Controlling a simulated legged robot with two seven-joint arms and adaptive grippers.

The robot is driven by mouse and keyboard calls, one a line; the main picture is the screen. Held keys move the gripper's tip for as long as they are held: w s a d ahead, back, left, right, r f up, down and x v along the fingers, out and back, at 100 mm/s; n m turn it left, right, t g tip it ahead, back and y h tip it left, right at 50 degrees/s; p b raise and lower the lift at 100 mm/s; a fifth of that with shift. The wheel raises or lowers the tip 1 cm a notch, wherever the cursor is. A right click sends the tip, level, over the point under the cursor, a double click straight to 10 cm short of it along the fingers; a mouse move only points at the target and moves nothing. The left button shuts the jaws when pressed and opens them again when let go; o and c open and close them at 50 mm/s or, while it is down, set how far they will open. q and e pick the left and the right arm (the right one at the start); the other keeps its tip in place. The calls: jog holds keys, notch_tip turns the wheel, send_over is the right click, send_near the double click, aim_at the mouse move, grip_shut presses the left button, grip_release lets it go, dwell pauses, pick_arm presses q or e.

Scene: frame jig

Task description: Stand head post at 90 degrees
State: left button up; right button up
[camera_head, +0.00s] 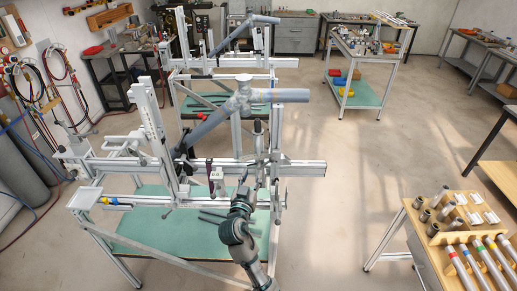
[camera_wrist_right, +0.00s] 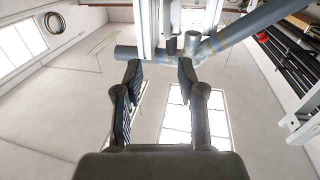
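The jig (camera_head: 300,168) is a silver rail frame over a green-topped stand. A tall silver post (camera_head: 152,118) with dark markings rises at its left and leans slightly left at the top; it looks like the head post. Joined grey-blue tubes (camera_head: 207,125) hang above the rail, one slanting and one level; the tube joint also shows in the right wrist view (camera_wrist_right: 193,42). My right gripper (camera_head: 259,160) reaches up by the rail, right of the post. In the right wrist view its two fingers (camera_wrist_right: 159,72) are apart with nothing between them. My left gripper is not seen.
A second jig with a tube (camera_head: 262,19) stands behind. A bench with sockets and colour-banded tubes (camera_head: 466,262) is at the lower right. A cart (camera_head: 360,95) with bins is farther back. Hoses hang at the left wall. Floor right of the jig is clear.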

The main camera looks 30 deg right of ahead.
aim_at(258, 149)
jog(key=p+x, duration=0.3)
jog(key=x, duration=1.3)
jog(key=shift+w+a+f, duration=0.1)
jog(key=shift+w+a, duration=0.1)
jog(key=shift+w, duration=0.05)
jog(key=shift+d+f, duration=0.1)
jog(key=shift+d, duration=0.2)
jog(key=shift+a, duration=0.55)
jog(key=c, duration=0.5)
jog(key=shift+a+r, duration=0.2)
jog(key=shift+a, duration=0.15)
grip_shut()
jog(key=shift+s+d+m+b, duration=0.3)
jog(key=shift+s+d+b, duration=0.1)
jog(key=shift+d, duration=0.35)
jog(key=o, duration=0.5)
grip_release()
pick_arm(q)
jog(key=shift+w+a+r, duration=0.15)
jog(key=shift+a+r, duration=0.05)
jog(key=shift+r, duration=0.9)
